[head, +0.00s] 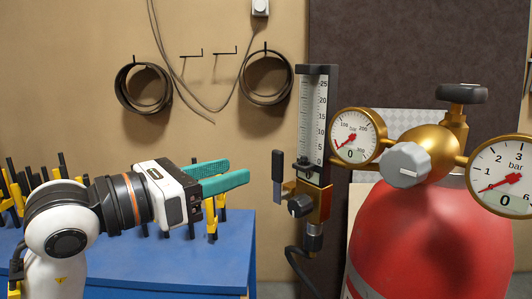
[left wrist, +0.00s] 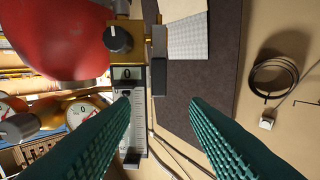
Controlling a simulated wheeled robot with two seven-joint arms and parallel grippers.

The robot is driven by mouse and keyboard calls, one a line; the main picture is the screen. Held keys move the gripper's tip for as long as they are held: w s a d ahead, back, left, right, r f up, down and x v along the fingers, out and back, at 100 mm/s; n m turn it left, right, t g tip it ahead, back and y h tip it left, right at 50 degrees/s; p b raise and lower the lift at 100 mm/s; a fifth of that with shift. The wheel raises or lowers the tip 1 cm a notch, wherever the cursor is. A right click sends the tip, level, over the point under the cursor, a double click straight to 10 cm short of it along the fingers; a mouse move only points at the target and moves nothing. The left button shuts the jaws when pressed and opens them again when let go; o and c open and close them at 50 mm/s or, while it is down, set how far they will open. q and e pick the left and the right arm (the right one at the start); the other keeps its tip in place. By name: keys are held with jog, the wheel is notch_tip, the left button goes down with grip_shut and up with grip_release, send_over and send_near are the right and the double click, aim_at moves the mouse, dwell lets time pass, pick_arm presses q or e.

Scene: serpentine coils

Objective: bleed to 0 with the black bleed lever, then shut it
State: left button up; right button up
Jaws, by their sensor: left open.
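The black bleed lever (head: 277,166) stands upright at the left side of the brass valve block (head: 318,200), below the flow scale (head: 314,110). In the left wrist view the dark lever (left wrist: 159,62) lies beyond the gap between the fingers. My left gripper (head: 237,171) is open and empty, with teal fingers pointing at the lever from the left, apart from it. The small gauge (head: 354,136) has its needle at the low end. The large gauge (head: 502,176) has its red needle low left, near the bottom of its scale. My right gripper is out of view.
A red cylinder (head: 430,240) with a brass regulator (head: 425,150), grey knob (head: 404,164) and black top handwheel (head: 462,94) stands at right. A blue table (head: 175,270) with yellow-and-black clamps is at left, below my arm. A black hose (head: 295,262) hangs under the block.

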aim_at(275, 160)
pick_arm(q)
jog(key=p+x, duration=0.2)
jog(key=x, duration=0.5)
jog(key=shift+w+d+r, duration=0.1)
jog(key=shift+d, duration=0.05)
jog(key=shift+w+d, duration=0.25)
jog(key=shift+d, duration=0.05)
jog(key=shift+c, duration=0.2)
grip_shut()
